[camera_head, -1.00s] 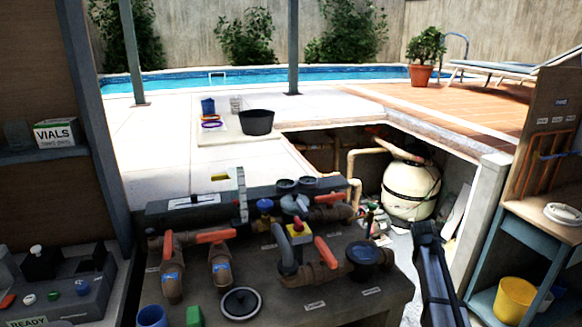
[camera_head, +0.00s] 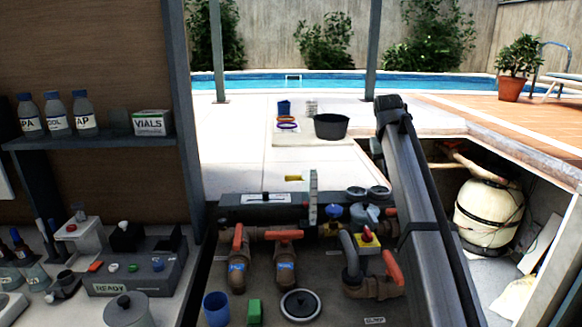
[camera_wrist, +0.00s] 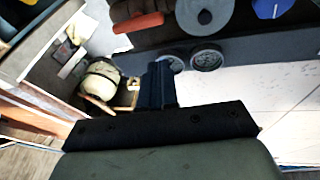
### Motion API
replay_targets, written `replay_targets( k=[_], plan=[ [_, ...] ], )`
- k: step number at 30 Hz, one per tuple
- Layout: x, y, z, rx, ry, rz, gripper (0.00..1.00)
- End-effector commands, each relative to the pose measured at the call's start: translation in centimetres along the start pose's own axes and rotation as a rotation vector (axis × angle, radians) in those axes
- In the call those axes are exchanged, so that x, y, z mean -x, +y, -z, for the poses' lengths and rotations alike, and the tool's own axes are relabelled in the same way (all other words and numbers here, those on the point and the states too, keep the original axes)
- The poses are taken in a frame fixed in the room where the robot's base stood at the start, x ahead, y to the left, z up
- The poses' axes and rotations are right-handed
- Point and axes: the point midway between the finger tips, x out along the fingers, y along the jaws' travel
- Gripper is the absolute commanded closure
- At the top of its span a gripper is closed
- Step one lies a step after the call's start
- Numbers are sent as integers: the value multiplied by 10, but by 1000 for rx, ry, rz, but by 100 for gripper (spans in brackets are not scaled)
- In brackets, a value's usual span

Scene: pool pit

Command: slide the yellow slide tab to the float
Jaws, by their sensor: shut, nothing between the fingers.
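A small yellow tab (camera_head: 293,178), likely the slide tab, shows in the head view just left of the upper part of a pale upright gauge (camera_head: 313,197) at the back of the pipe bench. I cannot make out a float in the gauge at this size. Neither the tab nor the gauge can be made out in the wrist view. My gripper (camera_wrist: 158,82) is shut and empty in the wrist view. It is above the bench's back edge, near two round gauges (camera_wrist: 207,60). In the head view my arm crosses the right of the bench, and its fingers are not visible.
Orange-handled valves (camera_head: 285,236) and brown pipes stand on the bench before the gauge. A yellow box with a red knob (camera_head: 367,236) is to the right. A black tub (camera_head: 331,126) sits on the deck behind. The pit holds a cream tank (camera_head: 488,215).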

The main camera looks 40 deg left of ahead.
Motion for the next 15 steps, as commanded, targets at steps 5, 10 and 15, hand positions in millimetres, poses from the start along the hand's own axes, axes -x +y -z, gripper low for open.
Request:
replay_targets(
  k=[5, 10, 15],
  plan=[
    [74, -99, 16, 27, 17, 83, 100],
    [139, -178, 14, 50, 19, 152, 100],
    [184, -230, 6, 68, 15, 199, 100]
  ],
)
